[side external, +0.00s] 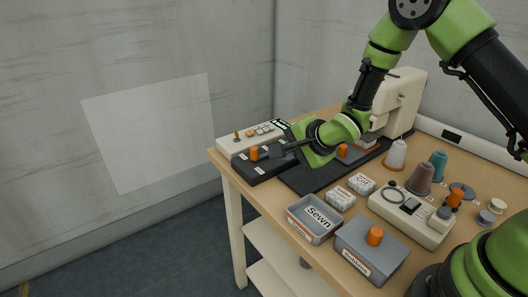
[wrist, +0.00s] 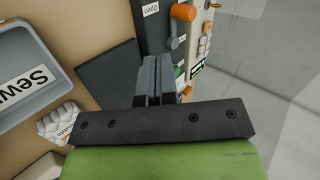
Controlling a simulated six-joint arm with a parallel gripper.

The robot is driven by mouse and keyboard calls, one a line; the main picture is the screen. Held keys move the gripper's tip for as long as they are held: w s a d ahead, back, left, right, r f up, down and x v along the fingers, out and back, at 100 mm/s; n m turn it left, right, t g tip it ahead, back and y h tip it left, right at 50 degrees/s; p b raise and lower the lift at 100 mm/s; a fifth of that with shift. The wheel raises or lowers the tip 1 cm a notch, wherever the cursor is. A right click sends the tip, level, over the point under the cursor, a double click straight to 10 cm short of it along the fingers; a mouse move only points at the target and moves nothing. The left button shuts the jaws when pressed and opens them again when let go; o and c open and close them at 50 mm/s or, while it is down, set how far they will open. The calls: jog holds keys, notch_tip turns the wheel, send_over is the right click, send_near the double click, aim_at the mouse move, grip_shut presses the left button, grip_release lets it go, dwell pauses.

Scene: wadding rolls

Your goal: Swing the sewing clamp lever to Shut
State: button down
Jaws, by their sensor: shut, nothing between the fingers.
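The sewing clamp is a dark box (side external: 262,171) at the far left end of the table. It also shows at the top of the wrist view (wrist: 150,38). Its grey lever (wrist: 176,32) carries an orange knob (wrist: 183,12), which also shows in the side view (side external: 254,153). The knob end is near a white label reading Open (wrist: 150,9). A green patch shows beyond my fingers; any Shut label is not readable. My gripper (wrist: 154,60) is shut and empty. Its fingertips appear beside the lever in the wrist view; contact cannot be told.
A cream control panel (side external: 248,137) with buttons stands behind the clamp. A dark mat (side external: 305,178) and the sewing machine (side external: 402,92) lie to the right. A grey tray labelled Sewn (side external: 314,218), a lidded grey box (side external: 370,252), small white packs and thread cones occupy the front and right.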

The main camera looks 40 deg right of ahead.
aim_at(251, 149)
jog(key=x, duration=0.5)
jog(key=shift+f, duration=0.1)
jog(key=w, duration=0.3)
jog(key=shift+a+f, duration=0.15)
jog(key=shift+a, duration=0.1)
jog(key=shift+w+a, duration=0.1)
jog(key=shift+w, duration=0.65)
jog(key=shift+w+a, duration=0.25)
jog(key=shift+w, duration=0.1)
jog(key=shift+w+a, duration=0.1)
jog(key=shift+w, duration=0.2)
jog(key=shift+w+a, duration=0.2)
jog(key=shift+w, duration=0.7)
